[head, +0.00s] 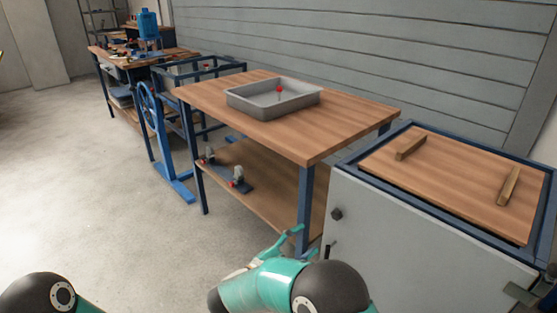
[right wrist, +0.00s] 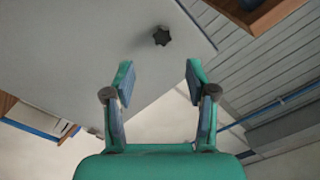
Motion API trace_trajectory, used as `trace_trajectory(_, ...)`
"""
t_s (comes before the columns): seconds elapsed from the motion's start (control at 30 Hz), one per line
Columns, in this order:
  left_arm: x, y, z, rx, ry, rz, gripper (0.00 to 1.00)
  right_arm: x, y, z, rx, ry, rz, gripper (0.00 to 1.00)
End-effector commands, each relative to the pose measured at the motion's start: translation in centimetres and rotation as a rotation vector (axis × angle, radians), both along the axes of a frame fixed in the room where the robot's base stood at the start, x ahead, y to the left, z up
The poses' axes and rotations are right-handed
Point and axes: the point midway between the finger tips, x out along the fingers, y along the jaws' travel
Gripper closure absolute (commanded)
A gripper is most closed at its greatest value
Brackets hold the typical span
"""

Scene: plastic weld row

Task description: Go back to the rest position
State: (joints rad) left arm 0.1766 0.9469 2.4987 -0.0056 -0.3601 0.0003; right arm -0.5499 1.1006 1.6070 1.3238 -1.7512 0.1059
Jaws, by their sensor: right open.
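My right gripper (head: 268,250) is low in front of the wooden table, left of the grey cabinet. In the right wrist view its two fingers (right wrist: 159,82) stand wide apart with nothing between them. A pale panel with a dark star-shaped knob (right wrist: 161,36) shows beyond the fingertips. Of my left arm only a dark, rounded joint shows at the lower left of the head view; its gripper is out of view.
The wooden table (head: 350,118) carries a grey tray (head: 245,108) with a small red-topped thing inside. The cabinet (head: 400,240) stands close at right, with two wooden bars on top. A blue wheeled frame (head: 165,150) stands left. Open floor (head: 90,200) lies at left.

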Motion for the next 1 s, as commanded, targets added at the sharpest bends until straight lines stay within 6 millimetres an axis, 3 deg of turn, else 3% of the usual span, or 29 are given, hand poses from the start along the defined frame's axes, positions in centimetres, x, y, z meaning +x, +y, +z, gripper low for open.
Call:
trace_trajectory(0.17,0.0,0.0,0.0,0.000,0.000,0.000,0.60,1.8,-1.6,-3.0,-0.004,0.091,0.112,0.44)
trace_trajectory(0.27,0.0,0.0,0.0,0.000,0.000,0.000,0.60,3.1,-3.0,-7.5,0.003,0.231,0.275,0.44)
trace_trajectory(0.37,0.0,0.0,0.0,0.000,0.000,0.000,0.60,2.3,-4.2,-14.1,0.038,0.449,0.492,0.44)
trace_trajectory(0.4,0.0,0.0,0.0,0.000,0.000,0.000,0.60,1.1,-4.3,-16.9,0.060,0.547,0.585,0.44)
trace_trajectory(0.47,0.0,0.0,0.0,0.000,0.000,0.000,0.60,-1.5,-4.4,-20.6,0.101,0.689,0.717,0.44)
trace_trajectory(0.5,0.0,0.0,0.0,0.000,0.000,0.000,0.60,-3.7,-4.2,-22.8,0.132,0.779,0.800,0.44)
trace_trajectory(0.6,0.0,0.0,0.0,0.000,0.000,0.000,0.60,-9.6,-3.8,-26.7,0.210,0.973,0.975,0.44)
trace_trajectory(0.8,0.0,0.0,0.0,0.000,0.000,0.000,0.60,-20.0,-2.9,-29.6,0.340,1.235,1.228,0.44)
trace_trajectory(1.0,0.0,0.0,0.0,0.000,0.000,0.000,0.60,-28.6,-2.5,-29.7,0.450,1.414,1.418,0.44)
